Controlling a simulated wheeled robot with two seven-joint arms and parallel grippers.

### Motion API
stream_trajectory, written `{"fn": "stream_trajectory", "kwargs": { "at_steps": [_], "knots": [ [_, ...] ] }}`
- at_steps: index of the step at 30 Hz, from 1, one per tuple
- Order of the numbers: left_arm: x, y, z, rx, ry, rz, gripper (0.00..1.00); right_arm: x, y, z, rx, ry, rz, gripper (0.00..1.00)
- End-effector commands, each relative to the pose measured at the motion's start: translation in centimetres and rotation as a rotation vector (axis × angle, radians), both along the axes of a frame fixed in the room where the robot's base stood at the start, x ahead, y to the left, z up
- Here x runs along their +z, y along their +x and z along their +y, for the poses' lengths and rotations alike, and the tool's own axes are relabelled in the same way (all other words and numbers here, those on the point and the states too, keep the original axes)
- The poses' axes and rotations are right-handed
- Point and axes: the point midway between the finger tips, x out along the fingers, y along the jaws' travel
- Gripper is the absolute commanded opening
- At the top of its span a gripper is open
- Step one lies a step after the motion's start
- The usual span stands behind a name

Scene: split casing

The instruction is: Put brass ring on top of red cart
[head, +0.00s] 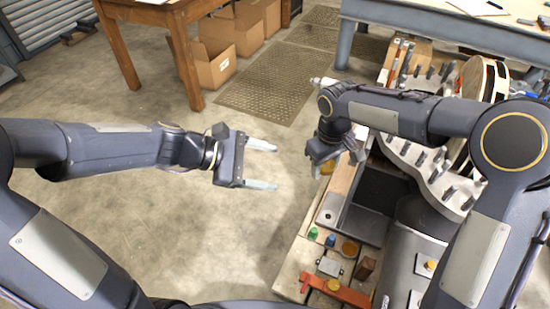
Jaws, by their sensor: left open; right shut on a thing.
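My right gripper (328,158) points down over the left edge of the workbench and is shut on a small brass-yellow thing (327,169). Only part of that thing shows below the fingers; it may be the brass ring, but its shape is mostly hidden. My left gripper (275,166) is open and empty over bare floor, left of the bench. A red piece (350,293) with a yellow round knob lies at the bench's near end. I cannot tell whether it is the red cart; no clear cart shows.
A studded grey casing flange (425,170) and a large upright ring (487,82) stand at the right. Small green and blue pieces, a brass disc (349,249) and a brown block (365,268) lie near the red piece.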

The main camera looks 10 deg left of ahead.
Motion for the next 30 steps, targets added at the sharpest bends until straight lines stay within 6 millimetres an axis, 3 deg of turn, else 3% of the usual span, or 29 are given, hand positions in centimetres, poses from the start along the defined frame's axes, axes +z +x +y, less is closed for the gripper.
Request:
{"fn": "stream_trajectory", "kwargs": {
  "at_steps": [6,14,24,30],
  "knots": [
    [-2.2,3.5,-1.5,0.141,-0.142,0.223,0.70,0.0,0.0,0.0,0.000,0.001,-0.001,0.31],
    [-3.3,4.7,-3.2,0.169,-0.172,0.269,0.70,0.0,0.0,0.0,0.000,0.001,-0.001,0.31],
    [-5.7,6.3,-8.8,0.166,-0.170,0.268,0.70,0.0,0.0,0.0,0.000,0.001,-0.001,0.31],
    [-6.7,7.2,-11.2,0.168,-0.169,0.266,0.70,0.0,0.0,0.0,0.000,0.001,-0.001,0.31]
  ]
}}
